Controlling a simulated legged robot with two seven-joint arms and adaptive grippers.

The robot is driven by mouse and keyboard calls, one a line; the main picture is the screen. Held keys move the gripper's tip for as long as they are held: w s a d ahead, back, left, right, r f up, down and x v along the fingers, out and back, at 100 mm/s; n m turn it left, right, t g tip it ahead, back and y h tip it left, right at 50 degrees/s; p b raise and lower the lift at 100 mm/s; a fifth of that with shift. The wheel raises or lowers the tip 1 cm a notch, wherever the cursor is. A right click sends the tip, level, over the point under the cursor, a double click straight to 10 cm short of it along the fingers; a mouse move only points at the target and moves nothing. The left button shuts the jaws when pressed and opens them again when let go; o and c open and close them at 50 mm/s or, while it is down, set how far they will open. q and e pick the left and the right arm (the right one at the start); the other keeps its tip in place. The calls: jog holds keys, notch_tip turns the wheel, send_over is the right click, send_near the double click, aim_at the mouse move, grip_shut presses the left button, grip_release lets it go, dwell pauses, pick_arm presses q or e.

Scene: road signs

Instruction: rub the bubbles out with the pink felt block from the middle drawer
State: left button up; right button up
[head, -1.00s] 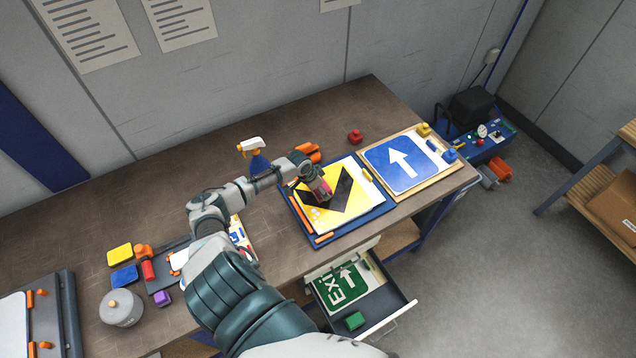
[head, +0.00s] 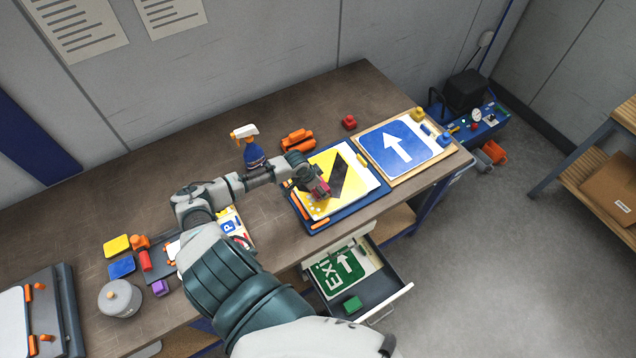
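The yellow sign (head: 350,196) with a black mark lies on a white sheet on a blue board (head: 347,215). Small whitish bubbles (head: 317,208) show on its lower left part. The gripper hides part of the black mark. An open drawer (head: 393,297) below the table edge holds a green EXIT sign (head: 335,271) and a green block (head: 352,304).
A blue arrow sign (head: 385,162) lies on a wooden board to the right. A spray bottle (head: 250,150), orange clamps (head: 297,140) and a red knob (head: 349,122) stand behind. A grey pot (head: 120,298) and coloured blocks are at left.

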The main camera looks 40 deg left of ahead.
aim_at(306, 193)
pick_arm(q)
jog(key=shift+s+d+f, duration=0.15)
jog(key=shift+s+d, duration=1.7)
jog(key=shift+d, duration=0.05)
jog(key=shift+s+d, duration=1.45)
jog(key=shift+d, duration=0.1)
jog(key=shift+w+a, duration=0.45)
jog(key=shift+a, duration=1.15)
jog(key=shift+w+a, duration=0.5)
jog(key=shift+a, duration=1.05)
jog(key=shift+w+a, duration=0.45)
jog(key=shift+a, duration=1.15)
jog(key=shift+r, duration=0.2)
jog(key=shift+r, duration=2.45)
